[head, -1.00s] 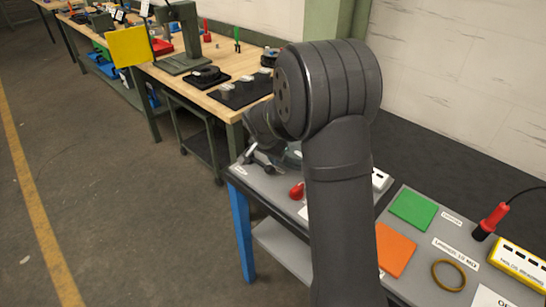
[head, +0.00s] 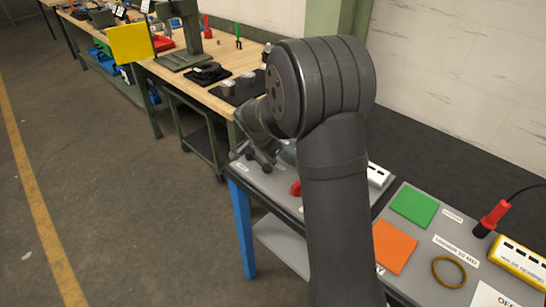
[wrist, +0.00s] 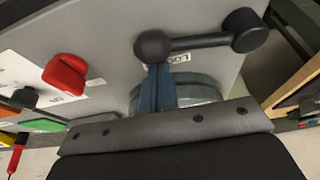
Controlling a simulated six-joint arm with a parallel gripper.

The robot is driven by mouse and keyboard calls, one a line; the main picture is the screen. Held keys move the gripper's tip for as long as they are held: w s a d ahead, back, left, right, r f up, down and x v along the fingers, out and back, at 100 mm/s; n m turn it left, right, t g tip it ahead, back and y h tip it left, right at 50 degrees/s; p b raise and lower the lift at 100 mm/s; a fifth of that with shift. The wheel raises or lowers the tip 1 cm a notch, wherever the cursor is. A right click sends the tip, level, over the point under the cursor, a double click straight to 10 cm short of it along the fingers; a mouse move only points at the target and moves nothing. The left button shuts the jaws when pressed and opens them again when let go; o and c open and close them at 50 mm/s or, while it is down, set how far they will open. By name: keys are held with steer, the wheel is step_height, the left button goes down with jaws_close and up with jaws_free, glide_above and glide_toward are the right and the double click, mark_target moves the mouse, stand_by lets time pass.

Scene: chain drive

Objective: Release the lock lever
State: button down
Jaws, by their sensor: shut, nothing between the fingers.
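The lock lever is a black bar (wrist: 200,42) in the wrist view, running from a round ball knob at its left end to a round hub at the upper right. A white label (wrist: 180,58) lies beside the bar, partly hidden. My gripper (wrist: 158,70) is shut and empty, its blue-grey fingers together. Its tips appear right beside the ball knob; I cannot tell whether they touch it. In the head view the dark lever (head: 262,158) shows small at the near bench's far left corner, and my arm hides most of the gripper.
A red knob (wrist: 66,76) sits on the grey panel left of the lever. Green (head: 413,208) and orange (head: 393,246) pads, a brown ring (head: 449,271) and a red-handled tool (head: 491,219) lie to the right. A wooden bench (head: 165,72) stands behind.

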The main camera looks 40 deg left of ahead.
mark_target(263, 169)
steer(key=shift+s+a+m+h, duration=0.1)
steer(key=shift+s+m+h, duration=0.3)
steer(key=shift+s+m, duration=0.75)
steer(key=s+m, duration=0.2)
steer(key=shift+a+m+h, duration=0.3)
steer(key=shift+m+h, duration=0.05)
steer(key=shift+h, duration=0.05)
steer(key=shift+s+a, duration=0.2)
steer(key=shift+s, duration=0.15)
steer(key=v, duration=1)
steer(key=shift+w+a, duration=0.15)
